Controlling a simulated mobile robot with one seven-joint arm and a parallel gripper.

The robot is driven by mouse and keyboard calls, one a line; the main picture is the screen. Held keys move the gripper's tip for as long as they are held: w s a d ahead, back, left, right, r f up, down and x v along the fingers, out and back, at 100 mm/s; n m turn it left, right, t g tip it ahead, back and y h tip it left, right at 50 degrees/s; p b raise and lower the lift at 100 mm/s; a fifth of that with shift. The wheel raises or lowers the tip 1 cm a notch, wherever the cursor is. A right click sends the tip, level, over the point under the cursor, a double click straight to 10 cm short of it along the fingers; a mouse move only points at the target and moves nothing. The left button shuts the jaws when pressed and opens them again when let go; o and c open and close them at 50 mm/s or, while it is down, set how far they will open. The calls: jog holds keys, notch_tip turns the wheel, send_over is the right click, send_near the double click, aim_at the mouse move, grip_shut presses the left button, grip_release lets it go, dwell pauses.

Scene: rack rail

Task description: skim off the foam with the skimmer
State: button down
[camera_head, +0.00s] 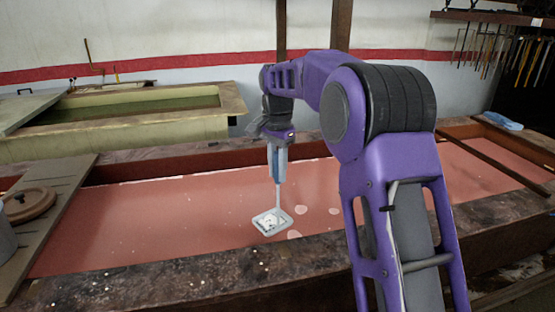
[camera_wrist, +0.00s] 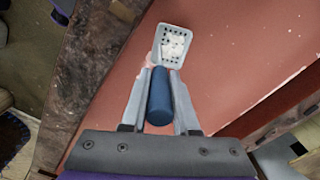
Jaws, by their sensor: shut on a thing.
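My gripper (camera_head: 277,146) points down over the long vat (camera_head: 140,212) of red liquid. It is shut on the blue handle of the skimmer (camera_head: 277,196). In the wrist view the blue handle stands between my two fingers (camera_wrist: 160,110). The skimmer's pale square perforated head (camera_wrist: 175,47) carries white foam (camera_wrist: 174,45). In the head view the foam-laden head is at or just above the liquid; I cannot tell which. Small pale foam patches (camera_head: 301,210) float to the right of the head, with another just below it.
A second vat (camera_head: 130,120) with greenish liquid stands behind on the left. A plank (camera_head: 50,215) with a round wooden lid (camera_head: 28,203) crosses the left end. A beam (camera_head: 490,162) crosses the right end, near a blue cloth (camera_head: 503,121). Tools hang at the back right.

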notch_tip(320, 180, down, 5)
jog(key=b, duration=0.3)
jog(key=shift+r, duration=0.2)
jog(key=shift+f+b, duration=1)
jog(key=shift+f, duration=1.2)
